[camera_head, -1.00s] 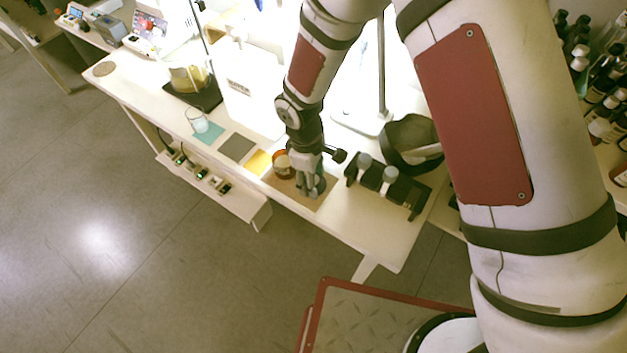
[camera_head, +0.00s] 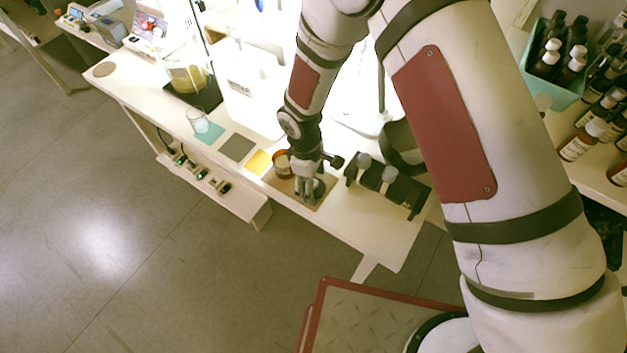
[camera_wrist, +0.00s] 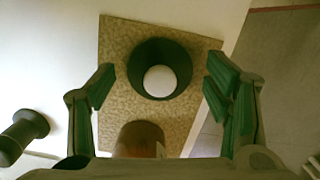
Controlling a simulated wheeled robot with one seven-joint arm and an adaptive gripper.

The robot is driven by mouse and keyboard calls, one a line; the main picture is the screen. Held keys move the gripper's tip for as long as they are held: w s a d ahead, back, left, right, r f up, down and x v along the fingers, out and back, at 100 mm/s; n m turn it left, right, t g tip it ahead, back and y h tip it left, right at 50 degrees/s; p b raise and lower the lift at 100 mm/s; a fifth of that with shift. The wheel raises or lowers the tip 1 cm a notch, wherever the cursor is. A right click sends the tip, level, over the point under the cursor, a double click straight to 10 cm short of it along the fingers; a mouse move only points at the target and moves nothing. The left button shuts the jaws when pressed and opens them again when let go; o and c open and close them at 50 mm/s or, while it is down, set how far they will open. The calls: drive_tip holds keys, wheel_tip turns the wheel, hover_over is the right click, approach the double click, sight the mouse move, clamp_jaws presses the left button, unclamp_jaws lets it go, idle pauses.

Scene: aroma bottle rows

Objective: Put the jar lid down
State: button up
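The dark round jar lid (camera_wrist: 161,68), with a pale round centre, lies on the speckled brown mat (camera_wrist: 118,42) in the wrist view. It also shows in the head view (camera_head: 319,187), partly hidden by my gripper (camera_head: 306,194). The amber jar (camera_head: 282,164) stands on the mat beside it; the wrist view shows the jar (camera_wrist: 139,138) at the bottom, partly cut off by my gripper body. In the wrist view my gripper (camera_wrist: 160,78) is open, its green-padded fingers wide apart on either side of the lid, with gaps to both.
A black rack (camera_head: 393,186) stands right of the mat. A yellow square (camera_head: 258,162), a grey square (camera_head: 237,148) and a beaker (camera_head: 197,121) are to its left. A teal crate of bottles (camera_head: 556,85) is at right. The table's front edge is close to the mat.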

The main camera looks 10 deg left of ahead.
drive_tip(key=shift+r, duration=0.15)
wheel_tip(320, 180, up, 12)
drive_tip(key=a, duration=0.1)
drive_tip(key=shift+w+a, duration=0.15)
drive_tip(key=shift+a, duration=0.05)
idle(0.4)
drive_tip(key=d+r+m+t, duration=0.2)
drive_tip(key=d+r+m, duration=0.5)
drive_tip(key=d+r, duration=1.25)
drive_tip(key=s+d+r+m+t, duration=0.1)
drive_tip(key=s+d+r+m, duration=0.3)
drive_tip(key=s+d+r, duration=0.1)
drive_tip(key=s+d+r+m+t+y, duration=0.1)
drive_tip(key=s+d+r+m, duration=0.4)
drive_tip(key=s, duration=0.5)
drive_tip(key=shift+d+r+t, duration=0.3)
drive_tip(key=shift+d+t, duration=0.2)
drive_tip(key=shift+d, duration=0.4)
